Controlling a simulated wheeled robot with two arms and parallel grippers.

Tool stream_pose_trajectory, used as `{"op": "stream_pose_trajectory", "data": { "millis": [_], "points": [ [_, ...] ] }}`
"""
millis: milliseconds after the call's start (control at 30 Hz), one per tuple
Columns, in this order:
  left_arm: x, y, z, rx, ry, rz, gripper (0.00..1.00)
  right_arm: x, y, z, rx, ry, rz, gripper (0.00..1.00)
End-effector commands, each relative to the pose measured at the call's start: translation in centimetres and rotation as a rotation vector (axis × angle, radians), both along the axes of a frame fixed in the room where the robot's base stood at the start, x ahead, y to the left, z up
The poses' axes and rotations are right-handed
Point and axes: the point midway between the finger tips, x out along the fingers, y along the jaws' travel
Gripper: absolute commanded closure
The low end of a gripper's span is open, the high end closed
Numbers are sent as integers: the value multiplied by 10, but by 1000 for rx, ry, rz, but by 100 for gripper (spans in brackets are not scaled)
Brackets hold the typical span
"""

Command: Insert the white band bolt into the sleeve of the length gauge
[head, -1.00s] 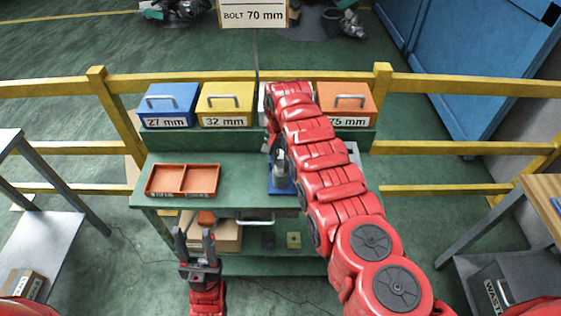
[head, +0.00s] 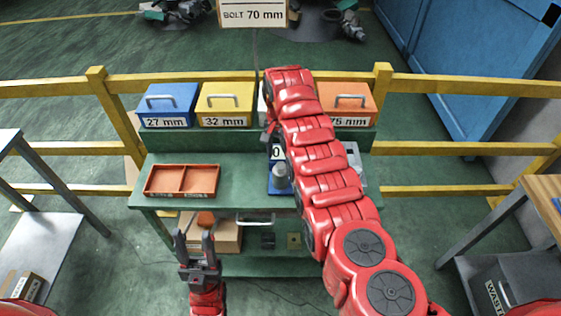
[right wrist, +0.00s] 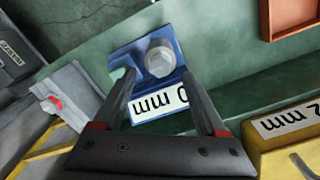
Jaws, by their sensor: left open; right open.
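The length gauge stands on the green bench, with a blue base (head: 281,191) and a white label ending in "0 mm" (right wrist: 160,104). A grey hex bolt head (right wrist: 160,58) sits at the gauge; it also shows as a grey knob in the head view (head: 280,171). Its shank and any white band are hidden, so I cannot tell its band colour or seating depth. My right gripper (right wrist: 158,82) is open, its fingertips apart from the bolt head; my arm mostly hides it in the head view. My left gripper (head: 195,242) is open and empty, in front of the bench.
Blue (head: 167,104), yellow (head: 226,103) and orange (head: 346,102) boxes stand on the raised back shelf; my right arm hides another behind it. An orange two-part tray (head: 182,181) lies left of the gauge. A sign reads "BOLT 70 mm" (head: 253,14). Yellow rails run behind.

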Motion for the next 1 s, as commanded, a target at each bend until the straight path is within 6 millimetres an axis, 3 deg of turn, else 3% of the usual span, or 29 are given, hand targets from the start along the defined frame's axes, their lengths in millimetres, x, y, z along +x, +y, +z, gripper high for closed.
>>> {"op": "stream_pose_trajectory", "data": {
  "millis": [33,200,367,400,533,700,1000],
  "points": [
    [0,0,-12,0,1,0,50,4,0,11,4,-15,-1,26],
    [0,0,-23,0,1,0,50,2,0,53,4,-7,0,26],
    [0,0,-29,0,1,0,50,1,-1,78,1,-5,-1,26],
    [0,0,-11,0,2,0,50,1,-3,98,2,-3,-2,26],
    [0,0,8,0,1,0,50,1,-1,120,-1,-3,0,26],
    [0,0,21,0,1,0,50,1,-1,133,1,-4,-1,26],
    [0,0,22,0,1,0,50,1,0,134,1,-4,-1,26]
  ]
}}
